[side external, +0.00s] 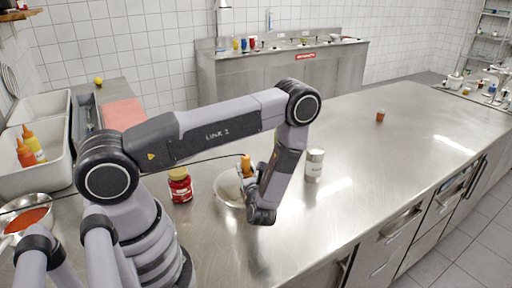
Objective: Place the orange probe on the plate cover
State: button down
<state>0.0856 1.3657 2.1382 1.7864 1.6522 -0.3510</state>
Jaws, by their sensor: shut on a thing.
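The orange probe (246,164) stands roughly upright at my gripper (248,180), with its orange end showing above the jaws. My gripper is shut on the probe, though my wrist hides part of the jaws. The plate cover (226,189) appears as a round, shiny metal piece on the steel counter, just below and left of my gripper. My arm hides its right side. I cannot tell whether the probe touches the cover.
A red jar (180,187) stands left of the cover, and a pale can (314,165) stands to the right. A small orange-brown cup (380,116) is farther back. A thin dark cable crosses from the left toward my gripper. The counter's right side is mostly clear.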

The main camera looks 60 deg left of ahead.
jog(key=shift+f, duration=0.15)
jog(key=c, duration=0.8)
grip_release()
jog(key=shift+c, duration=0.2)
